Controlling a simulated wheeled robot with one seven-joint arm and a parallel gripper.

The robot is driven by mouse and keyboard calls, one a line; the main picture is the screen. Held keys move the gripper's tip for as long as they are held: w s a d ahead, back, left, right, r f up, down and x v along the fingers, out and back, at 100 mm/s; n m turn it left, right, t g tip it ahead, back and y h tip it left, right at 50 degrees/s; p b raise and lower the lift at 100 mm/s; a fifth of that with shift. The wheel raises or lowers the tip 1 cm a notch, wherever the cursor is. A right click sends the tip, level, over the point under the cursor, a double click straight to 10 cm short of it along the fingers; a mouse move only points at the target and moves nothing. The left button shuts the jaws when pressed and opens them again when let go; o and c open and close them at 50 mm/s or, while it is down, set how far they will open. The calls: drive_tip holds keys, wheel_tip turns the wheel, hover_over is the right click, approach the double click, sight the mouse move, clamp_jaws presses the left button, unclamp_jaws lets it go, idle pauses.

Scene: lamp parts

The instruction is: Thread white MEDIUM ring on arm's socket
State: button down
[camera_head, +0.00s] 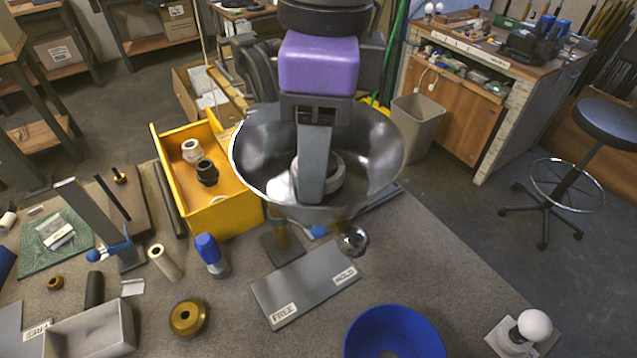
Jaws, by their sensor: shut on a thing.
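My gripper (313,190) reaches down into a large silver metal shade (375,155), which opens upward. It is shut on a pale ring-like part (334,172) at the bottom of the shade, most likely the white medium ring. The fingers hide much of this part, and its size is hard to judge. The lamp arm's socket is not visible; the gripper and shade cover that spot. I cannot tell whether the ring is around the socket or above it. A chrome ball (353,240) and a brass-coloured post (281,236) show below the shade.
A yellow bin (232,216) left of the shade holds a white ring-like part (192,150) and a black one (207,172). A grey board (300,284), blue bowl (395,335), brass ring (188,317) and white bulb (535,325) lie in front. Bare tabletop (440,265) lies to the right.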

drive_tip(key=shift+d+f+m+b, duration=0.15)
drive_tip(key=shift+m+b, duration=0.35)
drive_tip(key=shift+m, duration=0.55)
drive_tip(key=shift+a+f+m+b, duration=0.15)
drive_tip(key=shift+m+b, duration=0.35)
drive_tip(key=shift+m, duration=0.55)
drive_tip(key=shift+d, duration=0.1)
drive_tip(key=shift+f+m+b, duration=0.1)
drive_tip(key=shift+m+b, duration=0.35)
drive_tip(key=shift+m, duration=0.05)
drive_tip(key=m+b, duration=0.2)
drive_tip(key=m, duration=0.1)
drive_tip(key=shift+w+m, duration=0.1)
drive_tip(key=shift+m, duration=0.2)
drive_tip(key=shift+d+m+t+h+b, duration=0.1)
drive_tip(key=shift+m+t+h+b, duration=0.3)
drive_tip(key=shift+m, duration=0.7)
drive_tip(key=m, duration=0.5)
drive_tip(key=shift+b, duration=0.4)
drive_tip(key=shift+m, duration=0.9)
